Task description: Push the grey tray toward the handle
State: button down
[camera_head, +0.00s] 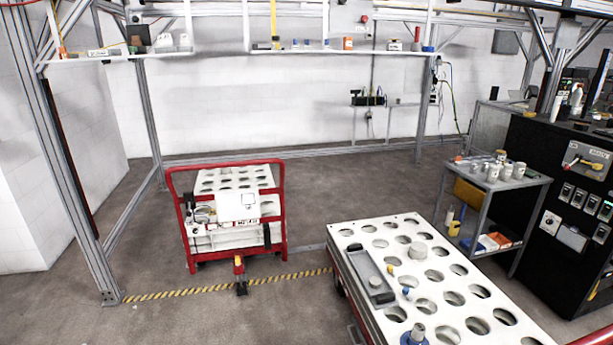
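The grey tray (362,265) is long and narrow and lies near the left edge of a white cart top (437,246) full of round holes. A small grey round piece (375,282) appears to sit in the tray, toward its near end. A red bar (592,339) shows at the bottom right corner, by the near end of this cart; I cannot tell whether it is the handle. Another cart at the left has a tall red handle frame (170,205). My gripper is not in view.
Small yellow and blue pieces (390,268) lie right of the tray. A grey cylinder (403,246) stands behind them, and a blue-based grey piece (415,335) at the near edge. A shelf trolley (490,215) and black cabinet (560,200) stand right.

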aim_at(365, 266)
jog(key=i+j+u, duration=0.3)
jog(key=i, duration=0.55)
jog(key=i+u, duration=0.25)
jog(key=i, duration=0.55)
jog(key=i+z, duration=0.15)
jog(key=i, duration=0.45)
jog(key=i+j+z, duration=0.2)
jog(key=i, duration=0.35)
jog(key=i+j+z, duration=0.15)
jog(key=i, duration=0.45)
jog(key=i+j+z, duration=0.7)
jog(key=i+l, duration=0.05)
jog(key=l, duration=0.05)
